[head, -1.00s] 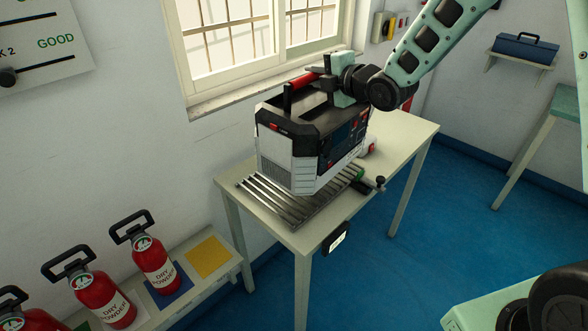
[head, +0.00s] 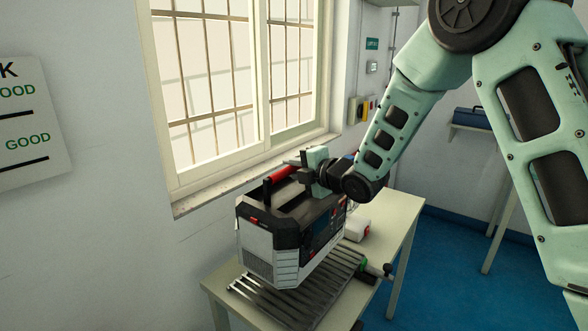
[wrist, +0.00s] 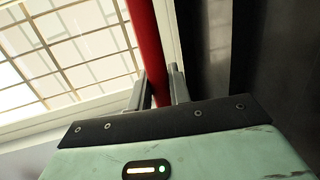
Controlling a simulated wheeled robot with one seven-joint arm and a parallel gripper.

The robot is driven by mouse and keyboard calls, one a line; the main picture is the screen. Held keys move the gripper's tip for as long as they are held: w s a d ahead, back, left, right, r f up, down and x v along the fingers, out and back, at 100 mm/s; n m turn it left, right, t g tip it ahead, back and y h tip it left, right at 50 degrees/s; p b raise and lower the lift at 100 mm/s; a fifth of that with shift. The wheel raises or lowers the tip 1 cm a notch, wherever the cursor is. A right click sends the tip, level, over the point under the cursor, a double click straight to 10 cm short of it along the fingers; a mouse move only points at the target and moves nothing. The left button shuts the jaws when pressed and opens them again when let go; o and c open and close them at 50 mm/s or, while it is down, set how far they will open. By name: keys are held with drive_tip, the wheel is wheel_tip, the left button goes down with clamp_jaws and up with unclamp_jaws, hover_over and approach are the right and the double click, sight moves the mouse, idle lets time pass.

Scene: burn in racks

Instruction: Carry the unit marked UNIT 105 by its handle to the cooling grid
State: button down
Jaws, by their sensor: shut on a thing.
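A boxy unit (head: 258,245) with a black top, pale ribbed sides and a dark front panel hangs upright from my gripper (head: 301,172). No UNIT 105 mark can be read on it. My gripper is shut on its red bar handle (head: 282,174). In the wrist view the red handle (wrist: 145,40) runs between the two grey fingers (wrist: 162,88). The cooling grid (head: 252,297), a rack of metal slats, lies on a pale table directly under the unit. I cannot tell whether the unit's underside touches the slats.
The pale table (head: 397,222) has free room on its right, behind a white and red object (head: 357,227). A small green and black fitting (head: 374,267) sits at the grid's right edge. The window sill (head: 250,176) is close behind the unit.

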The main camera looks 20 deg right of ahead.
sight(289, 192)
drive_tip(key=shift+w+f+p, duration=0.1)
drive_tip(key=shift+f+p, duration=0.6)
drive_tip(key=shift+f, duration=2.4)
drive_tip(key=c, duration=1.3)
unclamp_jaws()
drive_tip(key=shift+f, duration=0.35)
drive_tip(key=shift+s, duration=0.25)
drive_tip(key=b+v, duration=0.4)
drive_tip(key=v, duration=0.8)
drive_tip(key=s+a+f+m+g+h, duration=0.1)
drive_tip(key=s+a+m+g+h, duration=0.1)
drive_tip(key=s+a+m+g, duration=0.55)
drive_tip(key=s+a+f+m+g+h, duration=0.2)
drive_tip(key=s+a+m, duration=0.2)
drive_tip(key=s, duration=0.6)
drive_tip(key=s+r+m+g+h, duration=0.1)
drive_tip(key=s+m+g, duration=0.3)
drive_tip(key=s, duration=1)
drive_tip(key=shift+s+r+m+h, duration=0.25)
drive_tip(key=shift+m+h, duration=0.1)
drive_tip(key=shift+h, duration=0.35)
